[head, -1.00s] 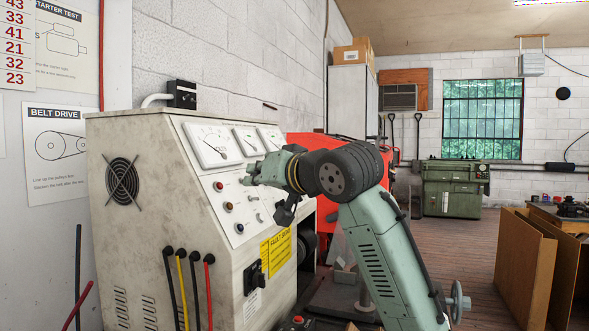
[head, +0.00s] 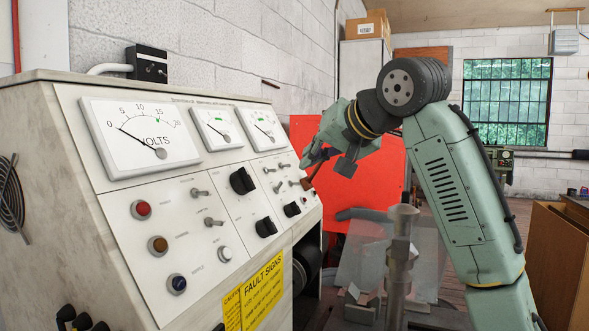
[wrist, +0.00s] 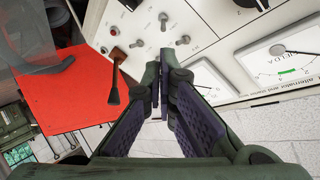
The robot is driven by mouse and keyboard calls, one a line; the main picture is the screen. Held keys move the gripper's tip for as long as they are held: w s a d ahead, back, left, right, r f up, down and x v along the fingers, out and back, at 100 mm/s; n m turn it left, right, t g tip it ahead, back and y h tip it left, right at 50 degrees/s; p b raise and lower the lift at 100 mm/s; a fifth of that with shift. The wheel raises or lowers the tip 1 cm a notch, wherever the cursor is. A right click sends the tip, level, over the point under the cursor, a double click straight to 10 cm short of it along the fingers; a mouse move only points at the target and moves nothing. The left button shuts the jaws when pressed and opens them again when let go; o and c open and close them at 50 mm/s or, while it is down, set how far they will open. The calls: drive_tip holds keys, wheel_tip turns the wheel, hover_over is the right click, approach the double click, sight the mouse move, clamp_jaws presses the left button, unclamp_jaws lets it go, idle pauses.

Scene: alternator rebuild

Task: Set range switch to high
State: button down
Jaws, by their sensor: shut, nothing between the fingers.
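The test bench panel (head: 180,215) has several small metal toggle switches in its right section, below the third gauge; one toggle (head: 269,170) shows at the left of this group. The labels are too small to read, so I cannot tell which is the range switch. The wrist view shows the group upside down, with one toggle (wrist: 168,53) just beyond my fingertips. My gripper (head: 308,163) is shut and empty, in front of the right end of the panel. Contact with a toggle cannot be made out.
Black rotary knobs (head: 242,181) and coloured buttons (head: 141,209) are left of the toggles. A dark lever-like part with a brown end (wrist: 115,70) is beside my fingers. A red panel (head: 350,170) stands behind. A metal post (head: 400,250) stands in front of it.

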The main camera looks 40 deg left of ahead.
sight(279, 186)
drive_tip(key=shift+w+a+r, duration=0.1)
drive_tip(key=shift+w+a, duration=0.05)
drive_tip(key=shift+w, duration=0.15)
drive_tip(key=shift+s, duration=0.15)
drive_tip(key=p+x, duration=0.3)
drive_tip(key=x, duration=0.5)
drive_tip(key=shift+w+a, duration=0.25)
drive_tip(key=shift+a, duration=0.1)
drive_tip(key=shift+w+a+f, duration=0.2)
drive_tip(key=shift+a+f, duration=0.2)
drive_tip(key=shift+a, duration=0.1)
